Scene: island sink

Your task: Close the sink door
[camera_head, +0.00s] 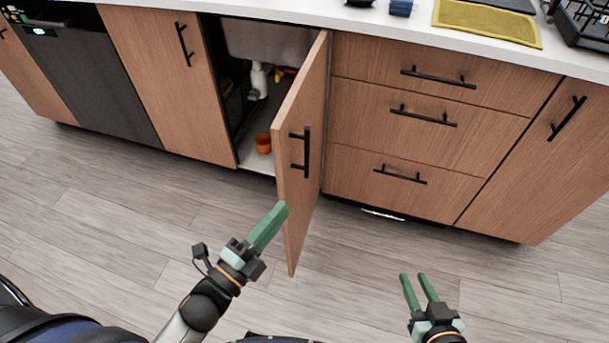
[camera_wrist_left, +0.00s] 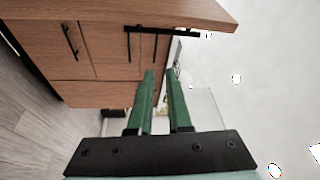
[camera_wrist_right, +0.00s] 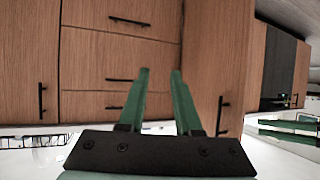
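The sink door (camera_head: 308,110) is a wood panel with a black bar handle (camera_head: 307,150). It stands wide open in the head view, swung out from the cabinet beside the drawers. My left gripper (camera_head: 280,212) is in front of the door's lower left edge in the picture; I cannot tell whether it touches. Its fingers show a narrow empty gap in the left wrist view (camera_wrist_left: 162,80). My right gripper (camera_head: 412,278) is right of the door, low over the floor, with open, empty fingers; they also show in the right wrist view (camera_wrist_right: 160,75).
Drawers (camera_head: 420,118) with black handles stand right of the door. A closed cabinet door (camera_head: 165,75) and a dark dishwasher (camera_head: 85,85) stand left. The floor (camera_head: 120,225) in front is clear.

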